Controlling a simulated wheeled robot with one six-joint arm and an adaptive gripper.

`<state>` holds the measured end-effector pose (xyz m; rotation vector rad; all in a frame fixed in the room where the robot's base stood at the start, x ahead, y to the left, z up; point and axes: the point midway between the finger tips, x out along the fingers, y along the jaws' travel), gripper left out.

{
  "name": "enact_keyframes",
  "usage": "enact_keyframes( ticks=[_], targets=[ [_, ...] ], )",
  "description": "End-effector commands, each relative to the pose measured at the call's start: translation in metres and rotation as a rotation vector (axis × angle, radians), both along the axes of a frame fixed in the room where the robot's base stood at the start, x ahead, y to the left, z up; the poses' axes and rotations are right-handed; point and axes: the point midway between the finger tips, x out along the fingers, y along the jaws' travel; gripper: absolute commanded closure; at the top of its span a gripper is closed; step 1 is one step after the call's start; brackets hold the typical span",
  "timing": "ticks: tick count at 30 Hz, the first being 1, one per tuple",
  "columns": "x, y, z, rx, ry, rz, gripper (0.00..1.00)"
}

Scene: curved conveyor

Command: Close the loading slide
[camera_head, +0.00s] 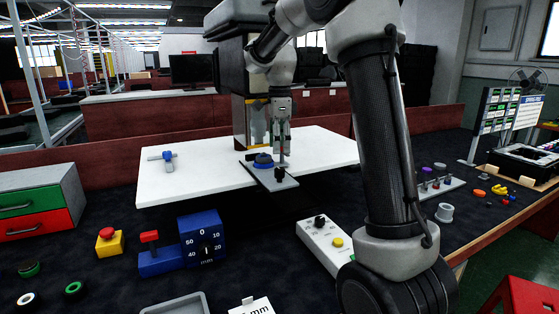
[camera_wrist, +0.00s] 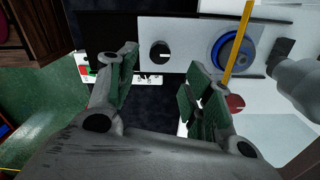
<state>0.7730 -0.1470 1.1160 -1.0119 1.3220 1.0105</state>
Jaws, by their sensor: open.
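The loading slide (camera_head: 255,174) is a grey plate that juts out toward me from under the tall dark machine (camera_head: 240,95), past the front edge of the white board. A blue round part (camera_head: 263,160) sits on it, and a black knob (camera_head: 280,174) stands near its front end. My gripper (camera_head: 283,160) points down just above the knob, with its fingers apart. In the wrist view the black knob (camera_wrist: 160,52) shows in the gap between the open fingertips (camera_wrist: 163,58). I cannot tell whether a finger touches it. The blue round part (camera_wrist: 232,48) lies beyond the right finger.
A white board (camera_head: 180,185) lies under the machine, with a blue-and-grey tool (camera_head: 168,160) on its left. A drawer unit (camera_head: 40,205) is at left.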

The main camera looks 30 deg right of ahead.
Motion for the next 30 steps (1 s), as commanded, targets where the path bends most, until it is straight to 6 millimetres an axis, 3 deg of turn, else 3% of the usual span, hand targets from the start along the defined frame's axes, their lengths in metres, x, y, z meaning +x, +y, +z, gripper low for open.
enact_keyframes(
  ticks=[6, 16, 20, 23, 25, 29, 30],
  targets=[
    [0.000, 0.000, 0.030, 0.000, 0.000, 0.000, 0.49],
    [0.000, 0.000, 0.036, 0.000, 0.001, 0.000, 0.49],
    [-0.003, 0.000, 0.036, 0.000, 0.000, 0.026, 0.71],
    [-0.013, 0.000, 0.034, -0.001, -0.005, 0.147, 0.89],
    [-0.028, 0.000, 0.032, -0.002, -0.014, 0.315, 1.00],
    [-0.077, -0.001, 0.032, -0.020, -0.049, 0.744, 1.00],
    [-0.097, -0.001, 0.032, -0.031, -0.065, 0.882, 1.00]
  ],
)
